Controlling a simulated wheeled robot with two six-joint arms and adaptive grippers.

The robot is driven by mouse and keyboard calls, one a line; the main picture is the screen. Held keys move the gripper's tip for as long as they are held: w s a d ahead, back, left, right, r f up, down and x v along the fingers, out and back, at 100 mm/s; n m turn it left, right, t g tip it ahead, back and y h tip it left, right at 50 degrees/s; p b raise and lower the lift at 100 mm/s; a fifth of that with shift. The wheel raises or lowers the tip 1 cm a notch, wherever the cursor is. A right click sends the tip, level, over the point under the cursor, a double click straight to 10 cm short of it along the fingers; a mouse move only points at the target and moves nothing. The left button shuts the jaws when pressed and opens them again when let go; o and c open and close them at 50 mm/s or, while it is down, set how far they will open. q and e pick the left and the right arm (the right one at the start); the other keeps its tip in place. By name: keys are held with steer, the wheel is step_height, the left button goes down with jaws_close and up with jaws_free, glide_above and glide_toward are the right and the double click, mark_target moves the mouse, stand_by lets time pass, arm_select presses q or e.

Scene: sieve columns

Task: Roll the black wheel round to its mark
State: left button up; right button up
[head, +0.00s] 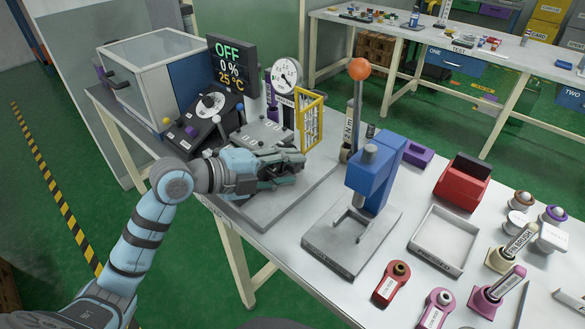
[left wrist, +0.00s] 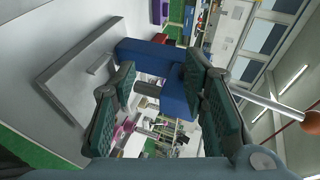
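A black sloped console (head: 203,122) stands at the back left of the table. On it is a round black dial (head: 210,104) with a pale part on its face; I cannot tell whether this is the black wheel, and no mark can be made out. My left gripper (head: 290,165) is over the grey plate in front of the gauge stand, to the right of the console and apart from it. In the left wrist view its two dark fingers (left wrist: 165,100) are apart with nothing between them. My right gripper is in neither view.
A blue press (head: 374,178) stands right of my left gripper, with an orange-knobbed lever (head: 359,70) behind it. A dial gauge (head: 286,75) and yellow frame (head: 310,120) stand just behind the gripper. An empty grey tray (head: 412,245) and several coloured tools lie further right.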

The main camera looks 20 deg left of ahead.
mark_target(291, 168)
arm_select(q)
steer(key=w+a+f+n+y, duration=0.25)
steer(key=a+y, duration=0.25)
steer(key=a, duration=0.3)
steer(key=shift+g, duration=0.4)
steer(key=b+x, duration=0.1)
steer(key=x, duration=0.3)
steer(key=b+x, duration=0.1)
steer(key=x, duration=0.4)
steer(key=d+b+x, duration=0.1)
steer(key=x, duration=0.3)
steer(key=shift+d+f, duration=0.1)
steer(key=shift+f, duration=0.3)
steer(key=c, duration=0.8)
steer(key=shift+s+f+t+b, duration=0.1)
steer(key=shift+f+t+b, duration=0.15)
steer(key=shift+t+b, duration=0.2)
steer(key=shift+c, duration=0.4)
steer(key=shift+t+h, duration=0.25)
steer(key=shift+h, duration=0.15)
steer(key=shift+r, duration=0.15)
steer(key=o, duration=0.9)
